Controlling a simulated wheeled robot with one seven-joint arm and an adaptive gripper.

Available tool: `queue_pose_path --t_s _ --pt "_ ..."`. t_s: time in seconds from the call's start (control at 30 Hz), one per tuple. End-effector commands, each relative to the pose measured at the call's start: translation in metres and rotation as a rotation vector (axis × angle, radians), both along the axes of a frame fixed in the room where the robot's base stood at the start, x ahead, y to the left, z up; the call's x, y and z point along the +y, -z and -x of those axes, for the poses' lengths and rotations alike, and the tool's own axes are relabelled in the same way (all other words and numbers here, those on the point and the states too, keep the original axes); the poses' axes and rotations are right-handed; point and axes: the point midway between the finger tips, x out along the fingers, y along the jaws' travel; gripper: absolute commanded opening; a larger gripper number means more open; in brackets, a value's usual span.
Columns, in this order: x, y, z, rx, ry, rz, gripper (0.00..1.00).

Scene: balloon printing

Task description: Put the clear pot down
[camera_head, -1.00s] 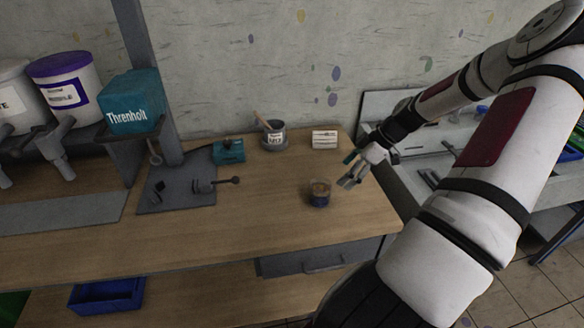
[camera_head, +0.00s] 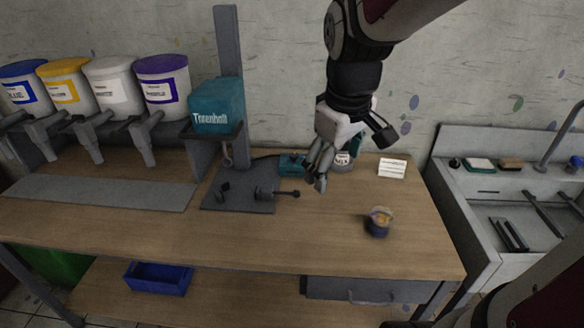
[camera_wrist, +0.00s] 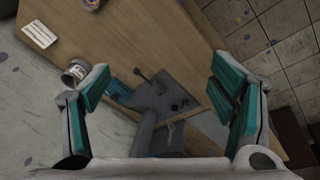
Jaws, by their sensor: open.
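The clear pot (camera_head: 378,222) stands on the right part of the wooden bench, with dark blue in its lower part and an orange-tan patch at its top. It looks upright and nothing holds it. My gripper (camera_head: 318,182) is above the bench, to the left of the pot and apart from it. In the wrist view its teal-padded fingers (camera_wrist: 165,100) are wide apart with nothing between them. A small part of what may be the pot (camera_wrist: 92,3) shows at the top edge of the wrist view.
A grey labelled tub (camera_wrist: 75,72) and a white card (camera_head: 392,168) stand at the back of the bench. The teal Threnholt machine (camera_head: 217,108) rises to the left, beside several paint dispensers (camera_head: 163,80). A sink (camera_head: 510,215) adjoins on the right. The front of the bench (camera_head: 270,240) is clear.

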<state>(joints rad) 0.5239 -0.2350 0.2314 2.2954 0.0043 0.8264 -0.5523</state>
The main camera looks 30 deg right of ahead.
Motion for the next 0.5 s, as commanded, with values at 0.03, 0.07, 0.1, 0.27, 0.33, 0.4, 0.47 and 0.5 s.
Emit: queue_pose_path --t_s 0.03,0.07,0.1,0.27,0.33,0.4,0.47,0.5 --pt "0.018 -0.012 0.010 -0.041 0.015 0.002 0.78" --pt "0.025 -0.018 0.016 -0.062 0.033 -0.002 0.78" --pt "0.036 -0.024 0.025 -0.091 0.055 -0.011 0.78" --pt "0.070 -0.043 0.060 -0.197 0.134 -0.081 0.78" --pt "0.080 -0.047 0.073 -0.231 0.160 -0.120 0.78" --pt "0.087 -0.049 0.083 -0.254 0.181 -0.155 0.78" --pt "0.091 -0.050 0.089 -0.268 0.194 -0.177 0.78" --pt "0.093 -0.050 0.092 -0.274 0.202 -0.190 0.78"
